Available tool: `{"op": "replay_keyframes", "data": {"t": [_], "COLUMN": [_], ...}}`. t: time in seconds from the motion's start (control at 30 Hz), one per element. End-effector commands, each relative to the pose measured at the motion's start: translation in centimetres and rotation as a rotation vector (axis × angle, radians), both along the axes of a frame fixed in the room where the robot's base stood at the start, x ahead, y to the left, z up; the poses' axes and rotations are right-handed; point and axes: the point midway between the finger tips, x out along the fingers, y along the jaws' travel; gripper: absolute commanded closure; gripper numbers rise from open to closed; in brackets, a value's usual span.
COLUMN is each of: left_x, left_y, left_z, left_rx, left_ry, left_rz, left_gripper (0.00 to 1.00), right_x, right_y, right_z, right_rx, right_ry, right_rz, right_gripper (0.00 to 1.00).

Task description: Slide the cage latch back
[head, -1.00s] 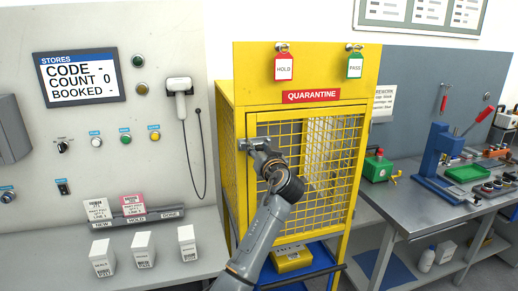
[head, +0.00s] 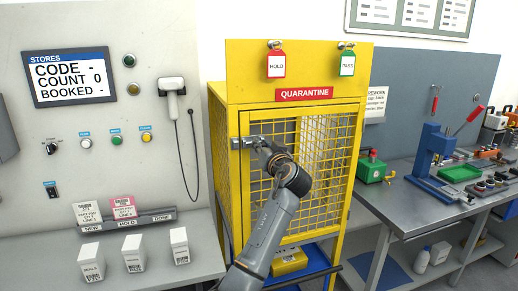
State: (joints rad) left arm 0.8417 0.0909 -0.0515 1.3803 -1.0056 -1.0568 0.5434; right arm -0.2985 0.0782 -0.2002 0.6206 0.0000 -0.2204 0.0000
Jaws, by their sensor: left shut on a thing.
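The yellow quarantine cage (head: 318,195) stands in the middle of the head view, with a mesh door facing me. The silver cage latch (head: 238,143) sits at the upper left edge of the door frame. My left gripper (head: 252,143) reaches up to it from below and is shut on the latch. My wrist and the gripper body hide part of the latch. The door looks closed against its frame. My right gripper is not in view.
A red HOLD tag (head: 276,65) and a green PASS tag (head: 347,65) hang above the door. The stores panel (head: 70,75) and small white boxes (head: 132,252) are to the left. A workbench with a blue press (head: 430,150) is to the right.

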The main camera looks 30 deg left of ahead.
Motion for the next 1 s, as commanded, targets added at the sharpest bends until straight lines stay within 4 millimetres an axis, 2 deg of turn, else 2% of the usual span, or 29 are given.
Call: {"op": "replay_keyframes", "data": {"t": [0.03, 0.07, 0.17, 0.43, 0.57, 1.0], "left_x": [0.1, 0.1, 0.1, 0.0, -0.4, -5.8], "left_y": [-0.1, -0.1, -0.1, -0.1, -0.6, -7.2], "left_z": [0.1, 0.1, 0.1, 0.0, 0.0, -0.1], "left_rx": [-0.001, -0.001, -0.001, 0.0, -0.001, -0.002], "left_ry": [-0.002, -0.002, -0.002, -0.001, -0.002, -0.001], "left_rz": [-0.004, -0.004, -0.004, -0.002, -0.003, -0.006], "left_gripper": [1.0, 0.72, 0.54, 0.54, 0.54, 0.54], "right_x": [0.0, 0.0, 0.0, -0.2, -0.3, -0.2], "right_y": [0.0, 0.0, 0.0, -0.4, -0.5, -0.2], "right_z": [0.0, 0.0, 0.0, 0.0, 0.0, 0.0], "right_rx": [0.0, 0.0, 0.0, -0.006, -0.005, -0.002], "right_ry": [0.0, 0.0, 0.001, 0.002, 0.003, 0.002], "right_rz": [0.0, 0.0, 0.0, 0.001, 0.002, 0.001], "right_gripper": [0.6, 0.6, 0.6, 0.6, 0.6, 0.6]}}
